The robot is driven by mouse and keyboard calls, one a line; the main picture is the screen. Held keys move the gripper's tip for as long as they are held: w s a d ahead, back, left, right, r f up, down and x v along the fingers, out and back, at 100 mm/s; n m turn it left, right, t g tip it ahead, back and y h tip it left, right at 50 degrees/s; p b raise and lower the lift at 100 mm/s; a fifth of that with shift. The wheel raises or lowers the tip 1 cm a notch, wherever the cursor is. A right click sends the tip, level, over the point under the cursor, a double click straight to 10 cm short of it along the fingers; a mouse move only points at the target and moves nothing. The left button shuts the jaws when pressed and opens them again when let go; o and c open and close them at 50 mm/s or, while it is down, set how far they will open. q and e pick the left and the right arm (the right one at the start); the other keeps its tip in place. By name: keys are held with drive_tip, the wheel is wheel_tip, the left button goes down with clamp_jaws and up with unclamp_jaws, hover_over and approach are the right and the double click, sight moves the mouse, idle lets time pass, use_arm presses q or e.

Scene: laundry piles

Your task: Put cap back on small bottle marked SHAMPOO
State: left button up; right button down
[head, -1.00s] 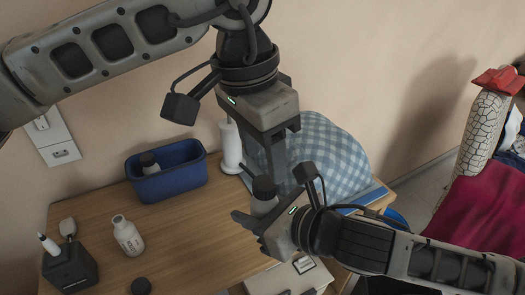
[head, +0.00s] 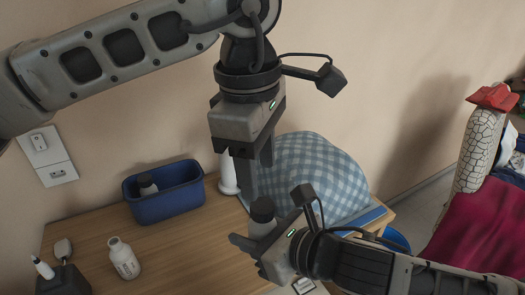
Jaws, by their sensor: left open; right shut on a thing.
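An uncapped white bottle (head: 124,258) stands on the wooden desk at the left; its label is too small to read. My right gripper (head: 262,243) is shut on a small pale bottle with a dark cap on top (head: 262,209), held upright above the desk; its marking cannot be read. My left gripper (head: 256,176) is open and empty, pointing down just above that capped bottle. Whether its fingertips touch the cap cannot be told. No loose cap shows now.
A blue bin (head: 165,205) with a dark-capped bottle (head: 147,184) in it stands at the back of the desk (head: 85,232). A dark holder with brushes (head: 62,279) is at front left. A checked blue cloth heap (head: 315,172) and a white upright object (head: 228,174) stand behind my grippers.

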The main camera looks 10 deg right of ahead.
use_arm(q)
drive_tip(key=n, duration=0.5)
drive_tip(key=shift+r+n, duration=0.1)
drive_tip(key=shift+n, duration=0.2)
drive_tip(key=n, duration=0.2)
drive_tip(key=shift+d+r+n, duration=0.1)
drive_tip(key=shift+n, duration=0.2)
drive_tip(key=n, duration=0.5)
drive_tip(key=shift+r, duration=0.15)
drive_tip(key=n, duration=0.2)
drive_tip(key=shift+n+y, duration=0.3)
drive_tip(key=n, duration=0.5)
drive_tip(key=shift+d+r, duration=0.1)
drive_tip(key=shift+r, duration=0.1)
drive_tip(key=n, duration=0.2)
drive_tip(key=shift+s+n, duration=0.1)
drive_tip(key=shift+n, duration=0.2)
drive_tip(key=n, duration=0.4)
drive_tip(key=shift+r, duration=0.2)
drive_tip(key=n, duration=0.5)
drive_tip(key=shift+d+r, duration=0.1)
